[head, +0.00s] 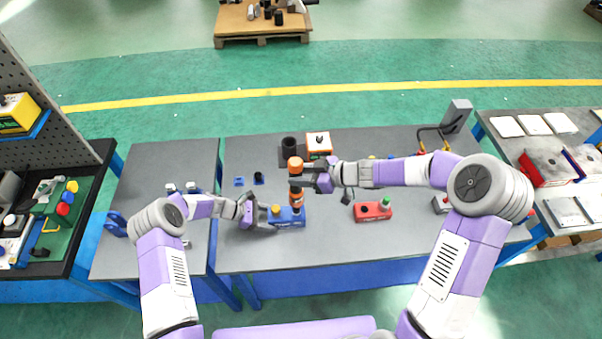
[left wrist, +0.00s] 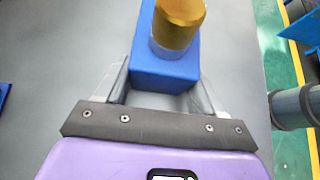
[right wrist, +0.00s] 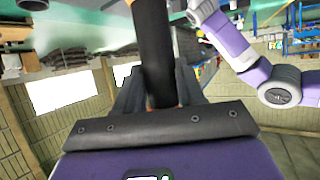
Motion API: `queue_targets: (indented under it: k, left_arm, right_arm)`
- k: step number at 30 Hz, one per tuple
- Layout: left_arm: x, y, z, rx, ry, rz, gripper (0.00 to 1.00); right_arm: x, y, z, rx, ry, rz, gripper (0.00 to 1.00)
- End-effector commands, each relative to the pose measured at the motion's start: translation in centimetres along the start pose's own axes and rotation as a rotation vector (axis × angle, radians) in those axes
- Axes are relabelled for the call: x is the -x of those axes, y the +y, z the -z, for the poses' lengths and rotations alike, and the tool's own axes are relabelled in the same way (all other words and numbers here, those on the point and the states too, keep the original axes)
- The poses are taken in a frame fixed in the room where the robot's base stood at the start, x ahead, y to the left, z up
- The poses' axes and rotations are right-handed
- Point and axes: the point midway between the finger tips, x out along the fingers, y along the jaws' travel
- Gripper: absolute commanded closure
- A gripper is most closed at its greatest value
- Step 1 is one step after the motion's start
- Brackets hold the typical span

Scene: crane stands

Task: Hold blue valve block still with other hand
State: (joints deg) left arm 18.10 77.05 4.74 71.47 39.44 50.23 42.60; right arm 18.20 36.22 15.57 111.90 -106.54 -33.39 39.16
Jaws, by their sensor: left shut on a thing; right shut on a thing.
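My left gripper (head: 264,216) is shut on the block from the left. In the left wrist view the blue block (left wrist: 160,72) lies between the two fingers, its brass cap (left wrist: 178,24) facing the camera. My right gripper (head: 302,176) is shut on an upright orange-and-black tool (head: 295,164) above the right part of the block. In the right wrist view the tool's black shaft (right wrist: 153,45) stands between the fingers. Whether its lower end touches the block is unclear.
A red block (head: 372,211) lies to the right on the table. Small blue parts (head: 239,181) lie at the left back. The table front (head: 350,245) is clear.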

Motion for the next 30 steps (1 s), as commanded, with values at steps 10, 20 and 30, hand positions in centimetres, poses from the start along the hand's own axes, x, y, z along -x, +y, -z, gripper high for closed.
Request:
queue_targets:
  k: [10, 20, 30]
  left_arm:
    - [0.05, 0.05, -0.05, 0.0, 0.0, -0.001, 0.73]
    - [0.04, 0.05, -0.05, 0.0, 0.0, -0.001, 0.73]
    - [0.04, 0.05, -0.05, 0.0, 0.0, -0.001, 0.73]
  right_arm:
    - [-0.28, 0.05, -0.34, 0.001, 0.005, 0.0, 1.0]
    - [-0.5, 0.04, -0.78, 0.001, 0.005, 0.0, 1.0]
    - [-0.54, 0.02, -0.8, 0.003, 0.006, 0.0, 1.0]
